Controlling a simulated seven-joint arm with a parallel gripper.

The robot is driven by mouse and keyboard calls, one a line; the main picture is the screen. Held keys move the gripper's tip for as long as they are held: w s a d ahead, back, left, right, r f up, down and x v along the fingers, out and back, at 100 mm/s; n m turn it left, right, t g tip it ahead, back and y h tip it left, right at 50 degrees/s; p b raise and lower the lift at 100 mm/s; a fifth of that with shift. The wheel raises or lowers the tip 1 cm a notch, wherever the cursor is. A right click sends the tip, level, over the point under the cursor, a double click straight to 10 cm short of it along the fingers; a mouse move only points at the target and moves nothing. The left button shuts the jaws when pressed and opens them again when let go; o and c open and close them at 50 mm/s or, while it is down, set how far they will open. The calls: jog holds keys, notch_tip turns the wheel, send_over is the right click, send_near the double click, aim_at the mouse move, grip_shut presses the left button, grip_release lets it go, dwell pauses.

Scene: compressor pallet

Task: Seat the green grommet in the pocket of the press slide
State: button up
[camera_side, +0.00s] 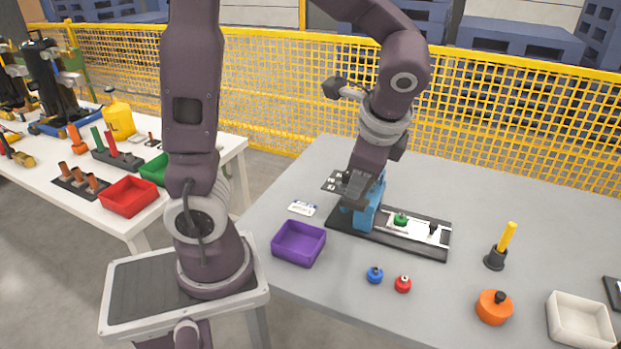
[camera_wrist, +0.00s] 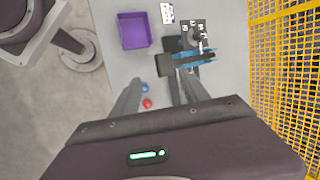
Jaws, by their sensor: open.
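The green grommet (camera_side: 400,219) sits on the pale press slide (camera_side: 418,229), beside the blue press frame (camera_side: 368,208). I cannot tell whether it is down in the pocket. The slide lies on a long black base (camera_side: 390,242). In the wrist view, the blue press frame (camera_wrist: 206,55) shows beyond the right finger, and the grommet is not visible. In the side view, my wrist is above and behind the press, and the fingertips are not clear.
A blue knobbed part (camera_side: 375,275) and a red one (camera_side: 403,284) stand in front of the base. A purple bin (camera_side: 299,244) is to the left. An orange part (camera_side: 494,307), a yellow-handled tool (camera_side: 503,245) and a white tray (camera_side: 581,320) are to the right. Yellow fencing runs behind.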

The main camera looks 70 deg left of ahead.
jog(key=s+d+r+n+t+h, duration=0.2)
jog(key=s+d+n, duration=0.1)
jog(key=s, duration=0.3)
jog(key=s+d+r+n+t+h, duration=0.2)
jog(key=s+d+r+n+h, duration=0.1)
jog(key=s+n, duration=0.2)
jog(key=shift+s+d+r, duration=0.3)
jog(key=shift+s+d, duration=0.1)
jog(key=shift+s, duration=0.2)
